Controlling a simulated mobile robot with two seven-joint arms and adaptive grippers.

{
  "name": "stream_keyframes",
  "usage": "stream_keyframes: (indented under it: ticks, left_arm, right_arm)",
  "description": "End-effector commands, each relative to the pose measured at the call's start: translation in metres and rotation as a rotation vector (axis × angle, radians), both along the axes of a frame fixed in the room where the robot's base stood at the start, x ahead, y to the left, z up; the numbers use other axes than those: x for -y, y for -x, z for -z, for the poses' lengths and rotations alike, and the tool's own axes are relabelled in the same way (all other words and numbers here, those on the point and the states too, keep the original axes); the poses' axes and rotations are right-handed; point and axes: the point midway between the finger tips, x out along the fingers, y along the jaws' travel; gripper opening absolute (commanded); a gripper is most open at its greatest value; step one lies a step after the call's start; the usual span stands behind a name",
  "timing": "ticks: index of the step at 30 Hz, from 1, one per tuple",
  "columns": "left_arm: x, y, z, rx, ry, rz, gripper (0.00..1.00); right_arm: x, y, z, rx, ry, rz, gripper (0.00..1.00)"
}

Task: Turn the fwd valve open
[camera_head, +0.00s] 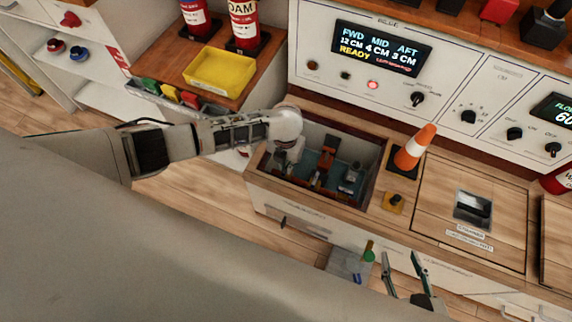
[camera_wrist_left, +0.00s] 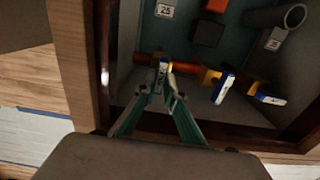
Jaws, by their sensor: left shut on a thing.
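My left gripper (camera_wrist_left: 163,76) reaches down into the open bilge compartment (camera_head: 317,200). Its green-sided fingers close on a small valve handle (camera_wrist_left: 159,70) on an orange pipe (camera_wrist_left: 149,58). Two more valve handles, blue and white with yellow bodies, stand to its right: the middle one (camera_wrist_left: 223,88) and the far right one (camera_wrist_left: 268,98). No label shows which is the fwd valve. In the head view my left wrist covers the compartment's left side and hides the fingertips. My right gripper (camera_head: 402,262) is open and empty, low in front of the counter.
The panel display (camera_head: 381,47) reads FWD 12 CM, MID 4 CM, AFT 3 CM, READY. A yellow tray (camera_head: 219,71) and red bottles (camera_head: 244,22) are at the upper left. Compartment walls (camera_wrist_left: 68,60) surround the left gripper.

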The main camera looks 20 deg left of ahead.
Motion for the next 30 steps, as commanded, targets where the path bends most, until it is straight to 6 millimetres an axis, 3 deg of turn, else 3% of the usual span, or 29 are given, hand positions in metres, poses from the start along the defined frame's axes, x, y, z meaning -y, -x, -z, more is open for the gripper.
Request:
stream_keyframes:
  ticks: [13,14,15,26,30]
  left_arm:
    - [0.0,0.001,0.001,-0.002,-0.001,0.01,0.0]
    - [0.0,0.001,0.001,-0.002,-0.001,0.01,0.17]
    - [0.0,0.001,0.001,-0.002,-0.001,0.009,0.26]
    - [0.0,0.0,-0.001,0.0,0.0,0.008,0.26]
    - [0.0,-0.001,-0.011,0.001,0.001,0.008,0.26]
  right_arm:
    - [0.0,0.0,0.001,-0.002,0.001,-0.001,0.4]
    - [0.0,0.0,0.001,-0.002,0.001,-0.001,0.4]
    - [0.0,0.0,0.001,-0.002,0.001,-0.001,0.4]
    - [0.001,0.0,0.002,0.0,0.003,-0.003,0.4]
    - [0.0,0.0,0.001,-0.001,0.002,-0.002,0.4]
